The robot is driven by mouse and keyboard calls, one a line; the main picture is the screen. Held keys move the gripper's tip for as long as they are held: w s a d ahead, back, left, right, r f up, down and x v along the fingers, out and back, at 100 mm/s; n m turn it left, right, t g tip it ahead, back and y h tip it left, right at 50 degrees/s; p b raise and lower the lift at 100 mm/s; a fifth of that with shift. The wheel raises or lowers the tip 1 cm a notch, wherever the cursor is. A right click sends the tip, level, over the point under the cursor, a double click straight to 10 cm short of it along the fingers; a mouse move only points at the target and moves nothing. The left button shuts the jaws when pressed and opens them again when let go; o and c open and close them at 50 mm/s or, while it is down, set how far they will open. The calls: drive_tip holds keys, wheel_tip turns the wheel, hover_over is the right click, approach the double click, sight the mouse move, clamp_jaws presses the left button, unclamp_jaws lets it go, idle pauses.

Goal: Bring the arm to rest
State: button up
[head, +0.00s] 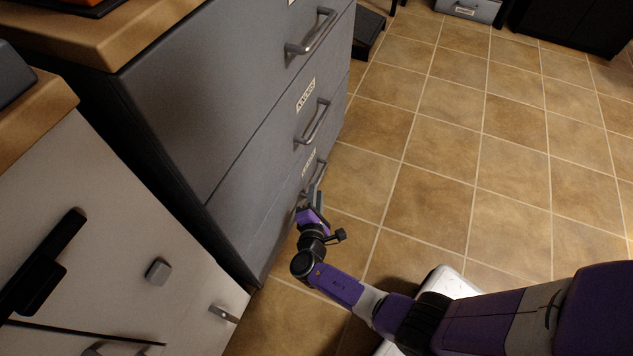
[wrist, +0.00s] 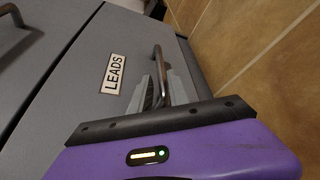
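My gripper (head: 314,198) is at the end of my purple arm in the head view, low at the handle of the bottom drawer of the grey cabinet. In the wrist view its two pale fingers (wrist: 161,92) stand either side of the metal drawer handle (wrist: 157,62), close to it. Whether they press on the handle is not clear. The drawer carries a label reading LEADS (wrist: 115,74). It looks flush with the cabinet front in the head view. My arm reaches forward and low from the lower right.
The grey cabinet (head: 222,88) has more handled drawers above. A white cabinet (head: 120,220) with dark and metal fittings stands at the left. The tiled floor (head: 480,150) right of the cabinet is open. A dark box (head: 368,30) lies beyond it, and dark furniture (head: 570,25) stands at the back.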

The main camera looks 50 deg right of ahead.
drive_tip(key=shift+v, duration=0.9)
drive_tip(key=shift+s+f, duration=0.1)
